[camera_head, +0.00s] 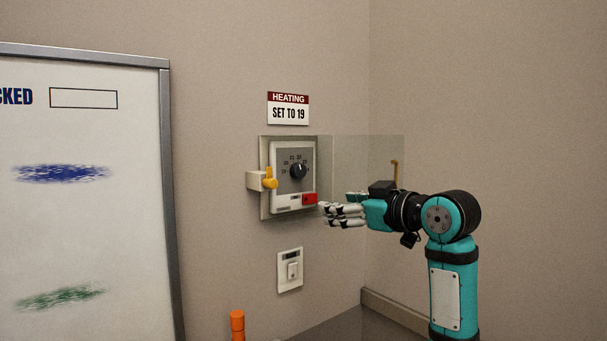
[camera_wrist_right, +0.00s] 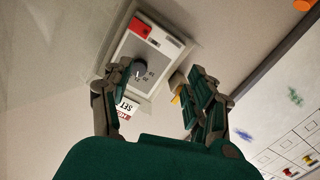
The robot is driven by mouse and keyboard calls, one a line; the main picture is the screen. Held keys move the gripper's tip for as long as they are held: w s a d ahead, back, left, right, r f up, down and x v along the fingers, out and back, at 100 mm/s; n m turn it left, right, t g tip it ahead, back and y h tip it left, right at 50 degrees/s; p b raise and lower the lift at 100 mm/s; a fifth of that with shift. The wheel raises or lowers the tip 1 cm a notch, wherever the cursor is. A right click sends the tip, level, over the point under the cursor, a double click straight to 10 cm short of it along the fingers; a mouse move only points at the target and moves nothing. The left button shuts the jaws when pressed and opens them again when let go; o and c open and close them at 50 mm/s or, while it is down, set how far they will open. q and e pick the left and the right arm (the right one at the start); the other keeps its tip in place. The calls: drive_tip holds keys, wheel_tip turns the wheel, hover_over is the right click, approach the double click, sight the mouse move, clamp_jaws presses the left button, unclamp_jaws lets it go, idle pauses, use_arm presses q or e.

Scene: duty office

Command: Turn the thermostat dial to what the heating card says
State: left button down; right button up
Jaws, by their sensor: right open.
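The thermostat (camera_head: 280,192) is a white box with a grey face on the wall. Its round dark dial (camera_head: 298,171) sits among printed numbers; the exact setting is too small to read. The dial also shows in the right wrist view (camera_wrist_right: 138,68). The heating card (camera_head: 288,113) above reads "HEATING SET TO 19". My right gripper (camera_head: 325,215) is open, in front of and right of the thermostat's lower corner, apart from the dial. My left gripper is out of view.
A yellow catch (camera_head: 269,181) on a pale block is at the thermostat's left side. A light switch (camera_head: 290,270) is below. A whiteboard (camera_head: 90,220) stands at left. An orange object (camera_head: 237,325) is at the bottom edge. The right wall is bare.

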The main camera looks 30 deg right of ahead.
wheel_tip(320, 180, up, 5)
drive_tip(key=s+d+t, duration=0.1)
drive_tip(key=s, duration=0.2)
drive_tip(key=p, duration=0.5)
approach(301, 170)
drive_tip(key=w, duration=0.9)
drive_tip(key=shift+a, duration=0.35)
drive_tip(key=c, duration=1.1)
drive_tip(key=shift+c, duration=0.2)
